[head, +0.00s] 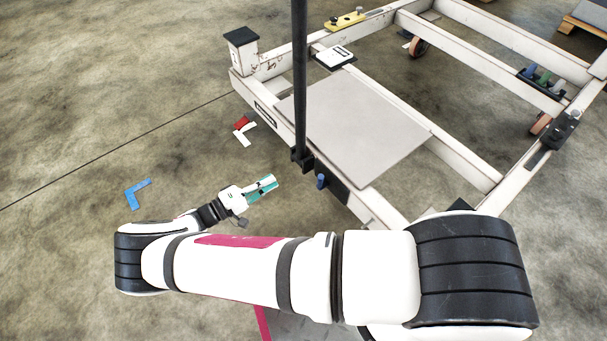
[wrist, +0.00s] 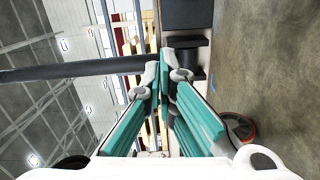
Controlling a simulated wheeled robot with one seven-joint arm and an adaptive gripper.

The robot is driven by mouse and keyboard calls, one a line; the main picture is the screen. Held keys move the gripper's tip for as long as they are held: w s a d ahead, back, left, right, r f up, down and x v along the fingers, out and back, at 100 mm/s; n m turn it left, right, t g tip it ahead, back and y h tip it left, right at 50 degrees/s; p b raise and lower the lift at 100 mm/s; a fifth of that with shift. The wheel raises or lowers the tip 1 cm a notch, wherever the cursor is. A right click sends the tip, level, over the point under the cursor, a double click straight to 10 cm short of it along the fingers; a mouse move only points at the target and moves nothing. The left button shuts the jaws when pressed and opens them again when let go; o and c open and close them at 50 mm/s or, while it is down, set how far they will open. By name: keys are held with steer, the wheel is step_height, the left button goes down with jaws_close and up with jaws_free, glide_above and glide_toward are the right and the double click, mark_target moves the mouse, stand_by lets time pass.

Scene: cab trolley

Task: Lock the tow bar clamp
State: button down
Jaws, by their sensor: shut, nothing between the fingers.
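The black tow bar (head: 300,75) stands upright at the near side of the white trolley. A black clamp bracket (head: 304,160) sits around or against its foot; I cannot tell which. A small blue handle (head: 321,181) sticks out beside it, over a black plate on the frame. My gripper (head: 273,182) is shut and empty, left of the bracket and apart from it. In the wrist view its teal fingers (wrist: 165,78) meet at the tips. There the tow bar (wrist: 75,69) runs sideways behind them, and black bracket parts (wrist: 187,58) show beyond, partly hidden.
The trolley frame (head: 474,161) carries a grey panel (head: 355,125) and a white-and-black box (head: 335,56). Several coloured handles (head: 543,78) sit on the right beam. A blue floor mark (head: 137,193) and a red-and-white one (head: 243,130) lie on open concrete at left.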

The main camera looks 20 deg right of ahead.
mark_target(322, 181)
steer(key=shift+d, duration=0.15)
steer(key=d+b, duration=0.1)
steer(key=d, duration=1)
steer(key=shift+s+d+f, duration=0.15)
steer(key=shift+s+f, duration=0.05)
steer(key=shift+s, duration=0.25)
steer(key=shift+b, duration=0.45)
